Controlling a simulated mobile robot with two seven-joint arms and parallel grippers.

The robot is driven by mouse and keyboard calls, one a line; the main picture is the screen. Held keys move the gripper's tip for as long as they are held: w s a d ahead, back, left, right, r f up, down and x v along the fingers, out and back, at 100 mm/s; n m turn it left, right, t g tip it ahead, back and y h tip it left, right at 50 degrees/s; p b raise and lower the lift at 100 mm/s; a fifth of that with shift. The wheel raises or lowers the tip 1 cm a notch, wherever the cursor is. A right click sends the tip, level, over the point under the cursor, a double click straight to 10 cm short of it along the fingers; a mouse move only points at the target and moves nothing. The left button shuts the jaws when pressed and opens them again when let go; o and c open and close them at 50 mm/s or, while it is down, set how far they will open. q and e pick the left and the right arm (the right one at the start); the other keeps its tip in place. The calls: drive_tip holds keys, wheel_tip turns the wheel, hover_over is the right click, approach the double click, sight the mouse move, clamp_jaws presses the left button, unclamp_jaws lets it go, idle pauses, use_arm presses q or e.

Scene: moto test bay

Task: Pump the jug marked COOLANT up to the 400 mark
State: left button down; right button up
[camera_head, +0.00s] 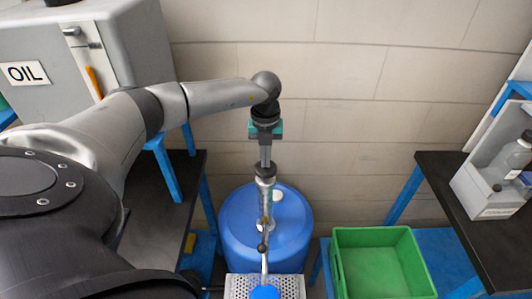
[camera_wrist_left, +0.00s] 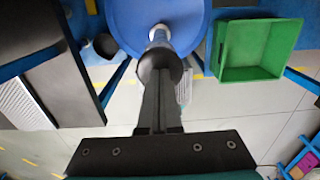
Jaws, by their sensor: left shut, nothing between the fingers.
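A blue drum (camera_head: 232,232) stands on the floor by the wall, with a metal hand pump (camera_head: 266,195) rising from it. The pump has a dark round knob (camera_head: 265,170) on top; the knob also shows in the left wrist view (camera_wrist_left: 158,62). My left gripper (camera_head: 265,160) points down, shut and empty, with its fingertips right at the knob; whether they touch it I cannot tell. A blue round thing (camera_head: 265,292) sits at the bottom edge under the spout, mostly cut off. No COOLANT label or 400 mark is readable. My right gripper is not in view.
A perforated metal tray (camera_head: 236,283) lies in front of the drum. An empty-looking green crate (camera_head: 410,262) stands to its right. A grey cabinet (camera_head: 120,35) marked OIL is at left.

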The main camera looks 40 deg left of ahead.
use_arm(q)
drive_tip(key=shift+s+f+b, duration=0.1)
drive_tip(key=shift+f+b, duration=0.25)
drive_tip(key=shift+f, duration=0.25)
drive_tip(key=shift+r+p, duration=3.3)
drive_tip(key=shift+r, duration=0.6)
drive_tip(key=shift+r, duration=0.1)
wheel_tip(320, 180, up, 6)
drive_tip(key=p, duration=0.3)
drive_tip(key=shift+f, duration=0.2)
